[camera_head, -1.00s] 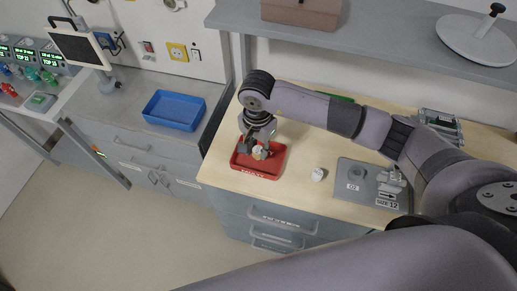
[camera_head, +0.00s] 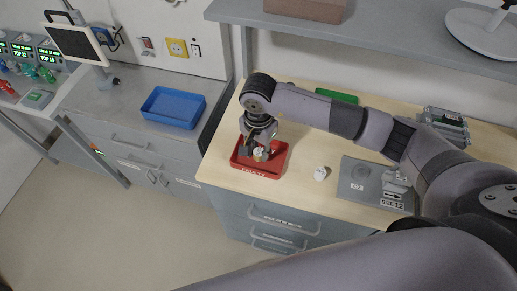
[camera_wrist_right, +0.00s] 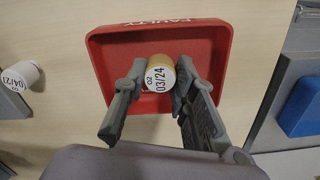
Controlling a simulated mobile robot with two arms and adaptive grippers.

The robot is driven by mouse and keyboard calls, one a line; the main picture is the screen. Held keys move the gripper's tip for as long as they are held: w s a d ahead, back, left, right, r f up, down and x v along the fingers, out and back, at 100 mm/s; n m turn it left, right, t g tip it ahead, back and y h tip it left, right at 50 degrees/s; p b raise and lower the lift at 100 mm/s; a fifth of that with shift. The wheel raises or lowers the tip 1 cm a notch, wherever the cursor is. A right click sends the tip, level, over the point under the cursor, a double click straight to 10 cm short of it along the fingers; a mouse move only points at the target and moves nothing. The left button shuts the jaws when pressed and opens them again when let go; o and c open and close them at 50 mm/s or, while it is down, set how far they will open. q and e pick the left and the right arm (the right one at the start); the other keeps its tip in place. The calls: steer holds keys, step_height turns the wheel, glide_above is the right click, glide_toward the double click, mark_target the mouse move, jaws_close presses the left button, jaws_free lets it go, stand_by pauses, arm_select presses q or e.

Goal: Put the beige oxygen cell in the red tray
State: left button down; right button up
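The beige oxygen cell (camera_head: 260,155) has a white top marked "O2 03/24" in the right wrist view (camera_wrist_right: 160,78). It stands inside the red tray (camera_head: 262,173), whose rim is marked "FAULTY" and also shows in the wrist view (camera_wrist_right: 222,50). My right gripper (camera_head: 259,149) is over the tray with its fingers apart on either side of the cell. In the wrist view the fingers (camera_wrist_right: 160,82) look open, with small gaps beside the cell. The cell's lower part is partly hidden. My left gripper is not in view.
A white cell (camera_head: 320,173) stands on the wooden table right of the tray, beside a grey plate (camera_head: 352,198) marked "O2" and "SIZE 12". A blue tray (camera_head: 173,108) is on the grey counter at left. A shelf (camera_head: 350,29) hangs above the table.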

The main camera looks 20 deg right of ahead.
mark_target(258, 151)
steer(key=o, duration=0.5)
steer(key=shift+c, duration=0.2)
steer(key=shift+r, duration=0.1)
steer(key=shift+r+p, duration=0.55)
steer(key=shift+p, duration=0.2)
steer(key=shift+w+r, duration=0.1)
steer(key=shift+r, duration=0.25)
step_height(258, 151, up, 11)
steer(key=b, duration=0.4)
steer(key=shift+r, duration=0.2)
